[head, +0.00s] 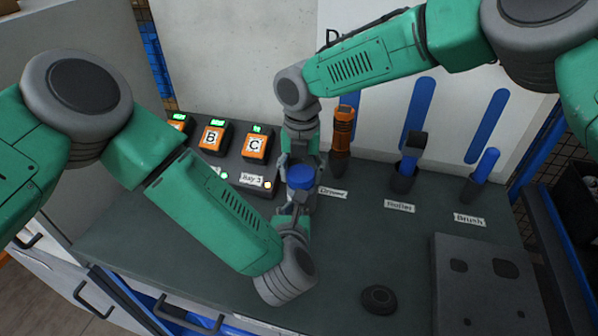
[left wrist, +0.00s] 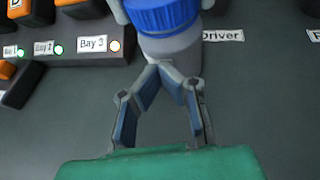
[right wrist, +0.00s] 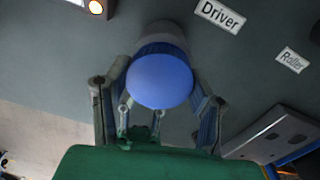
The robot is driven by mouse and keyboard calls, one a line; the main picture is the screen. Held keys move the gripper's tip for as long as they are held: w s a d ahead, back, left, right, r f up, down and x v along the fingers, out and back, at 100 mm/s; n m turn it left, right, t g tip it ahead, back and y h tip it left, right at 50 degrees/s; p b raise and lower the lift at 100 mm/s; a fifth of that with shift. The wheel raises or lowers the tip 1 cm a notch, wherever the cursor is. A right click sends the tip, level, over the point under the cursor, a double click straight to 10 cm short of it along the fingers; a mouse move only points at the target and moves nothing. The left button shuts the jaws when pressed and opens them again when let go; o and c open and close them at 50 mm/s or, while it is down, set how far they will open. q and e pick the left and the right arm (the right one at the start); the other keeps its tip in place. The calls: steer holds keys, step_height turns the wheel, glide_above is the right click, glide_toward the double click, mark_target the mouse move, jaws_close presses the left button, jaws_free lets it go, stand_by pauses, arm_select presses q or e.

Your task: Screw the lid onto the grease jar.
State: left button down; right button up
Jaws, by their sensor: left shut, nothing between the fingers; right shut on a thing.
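The blue lid (head: 301,177) sits on top of the pale grey grease jar (left wrist: 173,48), which stands upright on the dark bench. I cannot tell how tight the lid is. My left gripper (head: 293,208) is on the near side of the jar, shut and empty. In the left wrist view its fingertips (left wrist: 166,76) meet right by the jar's lower body. I cannot tell whether they touch it.
Orange battery blocks (head: 255,143) stand in a charger at left. An orange driver (head: 342,135), a roller (head: 410,160) and a brush (head: 484,165) stand in holders at right. A dark round disc (head: 379,299) and a grey plate (head: 490,285) lie nearer.

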steer(key=shift+m, duration=1.1)
steer(key=shift+a, duration=0.75)
steer(key=shift+d, duration=0.1)
steer(key=shift+d, duration=0.5)
steer(key=shift+s+a, duration=0.1)
steer(key=shift+a, duration=0.3)
steer(key=o, duration=1.3)
steer(key=shift+d, duration=0.15)
